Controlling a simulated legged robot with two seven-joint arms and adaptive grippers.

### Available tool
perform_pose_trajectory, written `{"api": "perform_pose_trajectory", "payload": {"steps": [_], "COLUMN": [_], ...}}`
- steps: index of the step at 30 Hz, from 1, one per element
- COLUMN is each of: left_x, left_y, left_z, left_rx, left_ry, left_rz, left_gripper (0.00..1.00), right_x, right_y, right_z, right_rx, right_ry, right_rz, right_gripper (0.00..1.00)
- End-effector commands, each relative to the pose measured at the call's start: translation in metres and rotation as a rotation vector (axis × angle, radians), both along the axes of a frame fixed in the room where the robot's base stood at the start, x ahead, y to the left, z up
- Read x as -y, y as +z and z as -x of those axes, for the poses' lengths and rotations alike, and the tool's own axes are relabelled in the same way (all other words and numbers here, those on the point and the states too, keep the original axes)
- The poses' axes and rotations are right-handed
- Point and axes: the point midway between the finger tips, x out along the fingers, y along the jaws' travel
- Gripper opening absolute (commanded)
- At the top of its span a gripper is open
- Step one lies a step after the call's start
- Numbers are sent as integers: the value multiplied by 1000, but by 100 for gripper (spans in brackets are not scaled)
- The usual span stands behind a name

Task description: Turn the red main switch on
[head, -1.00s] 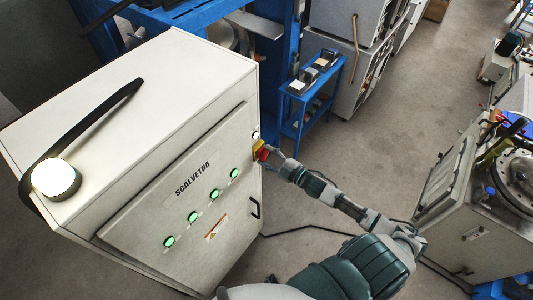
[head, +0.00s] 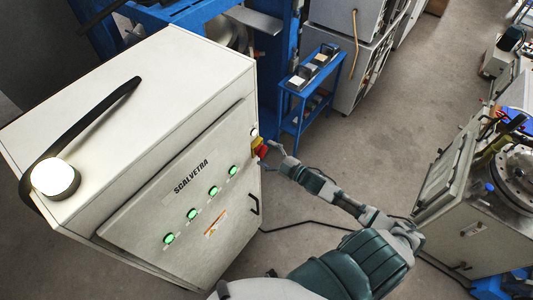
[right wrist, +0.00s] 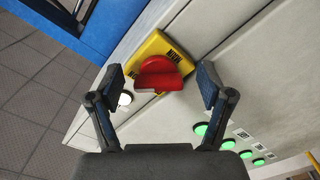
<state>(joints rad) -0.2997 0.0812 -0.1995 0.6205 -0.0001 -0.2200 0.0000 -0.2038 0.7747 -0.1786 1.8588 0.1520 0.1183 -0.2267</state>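The red main switch (right wrist: 158,77) sits on a yellow plate (right wrist: 166,46) marked MAIN, on the front of the grey SCALVETRA cabinet (head: 130,100). In the head view the switch (head: 262,151) is small, at the cabinet's right front edge. My right gripper (head: 273,157) is just right of it. In the right wrist view its two fingers (right wrist: 153,88) are spread wide, one on each side of the switch, with visible gaps and no contact. The knob's red grip stands out from the plate. My left gripper is not in view.
Several green lit buttons (head: 213,191) run along the cabinet front, and a white lamp (right wrist: 125,99) is beside the switch. A black handle (head: 254,205) is lower on the door. A blue cart (head: 308,90) stands behind. Open floor lies right of the cabinet.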

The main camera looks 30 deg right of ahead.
Motion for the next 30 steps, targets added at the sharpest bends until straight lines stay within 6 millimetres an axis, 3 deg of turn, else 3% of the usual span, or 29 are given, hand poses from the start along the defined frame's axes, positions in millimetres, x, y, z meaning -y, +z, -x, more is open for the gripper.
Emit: {"api": "perform_pose_trajectory", "payload": {"steps": [10,21,30], "left_x": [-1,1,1], "left_y": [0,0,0], "left_z": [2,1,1], "left_rx": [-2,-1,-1], "left_ry": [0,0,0], "left_rz": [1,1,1], "left_gripper": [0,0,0], "right_x": [2,33,48], "right_y": [2,-1,-1], "right_z": [10,78,108], "right_rx": [4,-2,1], "right_ry": [2,1,1], "right_rz": [0,-3,-2], "right_gripper": [79,79,79]}}
